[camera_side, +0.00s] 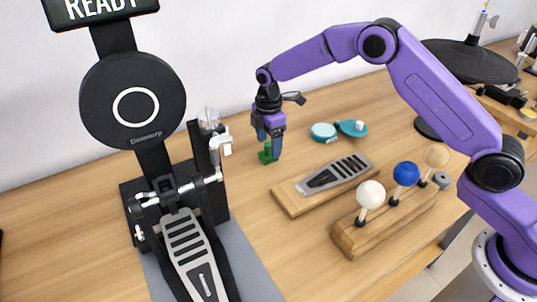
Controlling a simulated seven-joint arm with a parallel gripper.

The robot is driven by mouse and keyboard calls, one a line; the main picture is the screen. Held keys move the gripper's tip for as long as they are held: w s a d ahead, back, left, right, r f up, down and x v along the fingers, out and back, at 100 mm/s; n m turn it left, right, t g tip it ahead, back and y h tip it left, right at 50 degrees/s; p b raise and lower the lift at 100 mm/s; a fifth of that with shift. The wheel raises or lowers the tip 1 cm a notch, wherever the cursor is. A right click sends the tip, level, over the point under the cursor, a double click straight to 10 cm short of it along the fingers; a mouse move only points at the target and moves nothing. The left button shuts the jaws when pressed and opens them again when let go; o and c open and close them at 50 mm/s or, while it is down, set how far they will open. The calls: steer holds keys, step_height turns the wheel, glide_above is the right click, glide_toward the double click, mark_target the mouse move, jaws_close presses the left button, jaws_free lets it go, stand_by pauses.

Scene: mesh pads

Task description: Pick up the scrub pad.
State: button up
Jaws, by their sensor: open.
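A small green block-like thing (266,156), which looks like the scrub pad, is on the wooden table to the right of the drum pedal. My gripper (269,146) points down right at it, with its fingers open. One finger is in front of part of the green thing, so some of it is hidden. I cannot tell whether the fingers touch it or whether it lies fully between them.
A black practice pad with a kick pedal (184,255) stands on a grey mat at the left. A silver pedal plate on a wooden board (290,197), a teal round thing (323,132) and a wooden rack (352,243) of ball-headed beaters are to the right.

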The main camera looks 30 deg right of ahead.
mark_target(268, 144)
step_height(268, 144, down, 3)
steer(key=shift+f, duration=0.15)
steer(key=c, duration=1.1)
steer(key=shift+c, duration=0.2)
